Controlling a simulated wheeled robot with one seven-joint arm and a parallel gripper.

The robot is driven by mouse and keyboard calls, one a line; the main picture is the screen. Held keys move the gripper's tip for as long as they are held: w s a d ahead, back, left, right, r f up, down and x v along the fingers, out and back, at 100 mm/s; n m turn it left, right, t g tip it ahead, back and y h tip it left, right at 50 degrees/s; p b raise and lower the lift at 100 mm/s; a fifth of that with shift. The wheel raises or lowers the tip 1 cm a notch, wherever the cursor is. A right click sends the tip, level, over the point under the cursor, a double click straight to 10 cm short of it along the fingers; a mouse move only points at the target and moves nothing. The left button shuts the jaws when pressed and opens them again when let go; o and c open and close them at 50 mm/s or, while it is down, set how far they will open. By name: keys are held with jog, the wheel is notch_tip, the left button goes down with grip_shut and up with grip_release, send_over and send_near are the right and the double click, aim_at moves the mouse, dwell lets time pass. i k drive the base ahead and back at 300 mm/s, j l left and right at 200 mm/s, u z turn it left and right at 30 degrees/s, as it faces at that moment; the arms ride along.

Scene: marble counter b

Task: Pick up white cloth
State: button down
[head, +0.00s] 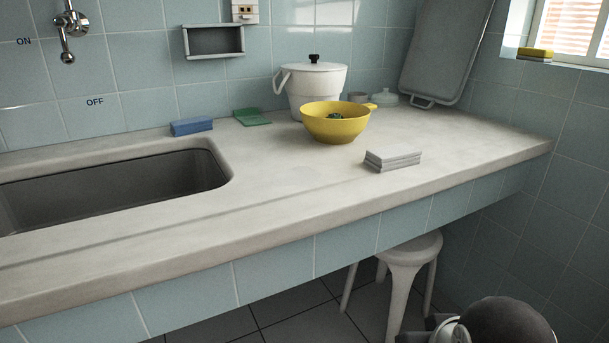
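The white cloth (393,158) is a folded, layered, light grey-white stack. It lies flat on the marble counter (270,190), right of the middle and near the front edge. Nothing covers it or touches it from above. My gripper cannot be made out in the head view. Dark rounded parts that look like my arm show at the bottom right, below the counter and apart from the cloth.
A yellow bowl (335,124) with something green inside stands just behind the cloth. A white pot (311,90), a green cloth (252,117) and a blue sponge (192,126) are farther back. The sink (110,185) is at left. A white stool (405,255) stands below.

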aim_at(387, 158)
jog(key=i+l+z, duration=0.25)
jog(key=i, duration=0.25)
jog(key=i+l+z, duration=0.55)
jog(key=i+j, duration=0.05)
jog(key=j, duration=0.05)
